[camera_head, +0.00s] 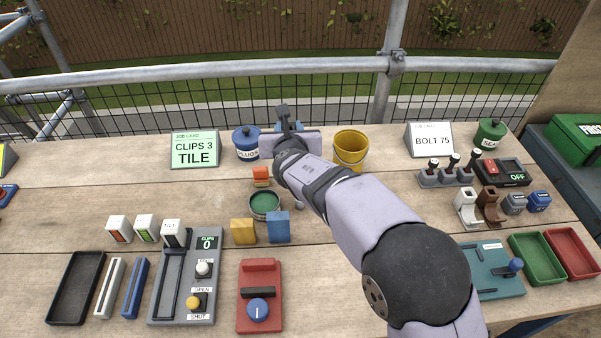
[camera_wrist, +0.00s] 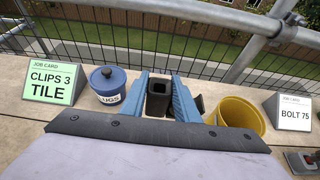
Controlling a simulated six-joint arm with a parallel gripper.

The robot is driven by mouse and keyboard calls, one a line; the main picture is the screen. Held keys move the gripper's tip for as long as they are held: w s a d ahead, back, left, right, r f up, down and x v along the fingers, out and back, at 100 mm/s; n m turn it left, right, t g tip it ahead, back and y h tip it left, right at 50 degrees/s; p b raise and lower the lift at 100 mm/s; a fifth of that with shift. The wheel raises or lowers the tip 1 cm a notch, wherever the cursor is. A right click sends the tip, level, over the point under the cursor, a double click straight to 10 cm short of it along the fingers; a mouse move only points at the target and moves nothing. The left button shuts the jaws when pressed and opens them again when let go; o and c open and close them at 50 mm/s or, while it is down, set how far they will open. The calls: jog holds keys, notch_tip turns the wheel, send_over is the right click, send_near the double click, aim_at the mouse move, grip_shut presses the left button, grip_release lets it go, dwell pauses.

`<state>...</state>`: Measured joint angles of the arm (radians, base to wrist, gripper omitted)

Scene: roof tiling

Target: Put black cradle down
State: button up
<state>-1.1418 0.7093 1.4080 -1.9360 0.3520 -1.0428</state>
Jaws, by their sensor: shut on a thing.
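The black cradle (camera_wrist: 159,97) is held between the two blue fingers of my gripper (camera_wrist: 160,92). In the wrist view I see its dark, square open end. In the head view the cradle (camera_head: 282,112) shows as a small dark shape at the tip of my gripper (camera_head: 287,126), near the table's back edge. It is between the blue lidded pot and the yellow bucket. I cannot tell whether the cradle touches anything below it. My arm hides part of the table under and in front of it.
The blue pot (camera_head: 246,143) is left of my gripper, the yellow bucket (camera_head: 350,150) right. A white cradle (camera_head: 467,209) and a brown cradle (camera_head: 489,204) stand on the right. A green round dish (camera_head: 265,203) is in front. Bare wood lies at left. Scaffold rails run behind.

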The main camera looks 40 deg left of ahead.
jog(key=shift+f+b, duration=0.8)
jog(key=shift+f, duration=4.2)
jog(key=shift+f, duration=0.2)
jog(key=o, duration=1.1)
jog(key=shift+r, duration=0.1)
